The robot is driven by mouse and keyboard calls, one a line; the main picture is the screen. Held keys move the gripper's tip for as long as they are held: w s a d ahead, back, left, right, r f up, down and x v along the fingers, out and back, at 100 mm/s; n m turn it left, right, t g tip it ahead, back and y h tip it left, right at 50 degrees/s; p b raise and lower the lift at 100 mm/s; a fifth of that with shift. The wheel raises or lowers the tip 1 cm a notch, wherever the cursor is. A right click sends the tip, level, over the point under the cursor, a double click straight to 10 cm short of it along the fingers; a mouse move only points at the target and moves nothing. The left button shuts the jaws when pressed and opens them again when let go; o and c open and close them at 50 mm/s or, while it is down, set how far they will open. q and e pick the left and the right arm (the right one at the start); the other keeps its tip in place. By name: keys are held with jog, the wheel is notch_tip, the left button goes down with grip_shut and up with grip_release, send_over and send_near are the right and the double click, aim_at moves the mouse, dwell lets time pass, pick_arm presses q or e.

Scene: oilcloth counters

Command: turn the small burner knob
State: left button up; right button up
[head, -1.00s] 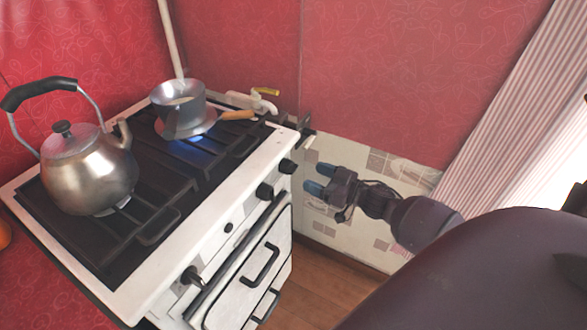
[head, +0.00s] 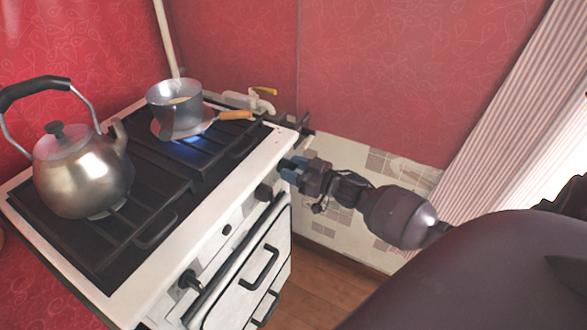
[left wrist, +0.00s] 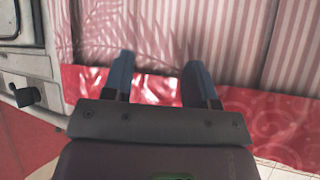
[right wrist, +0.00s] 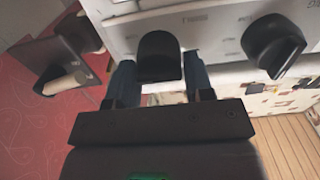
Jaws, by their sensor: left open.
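A black burner knob (right wrist: 160,57) on the white stove front sits between the two fingers of my right gripper (right wrist: 160,85) in the right wrist view. The fingers are open, one on each side of it; whether they touch it I cannot tell. In the head view my right gripper (head: 288,172) is at the stove's right front corner and hides this knob. A second black knob (head: 264,192) shows beside it. My left gripper (left wrist: 160,80) is open and empty in the left wrist view, facing striped curtain and red cloth; it is not in the head view.
The stove (head: 170,262) carries a steel kettle (head: 82,172) and a small pot (head: 174,108) with a wooden-handled plate beneath, over a blue flame. Oven handles (head: 258,268) stick out in front. A tiled wall (head: 385,165) stands on the right.

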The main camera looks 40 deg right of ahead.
jog(key=c, duration=0.4)
pick_arm(q)
jog(key=shift+s+a+f, duration=0.2)
jog(key=shift+s+f, duration=0.1)
jog(key=shift+s, duration=0.15)
pick_arm(e)
jog(key=shift+c, duration=0.2)
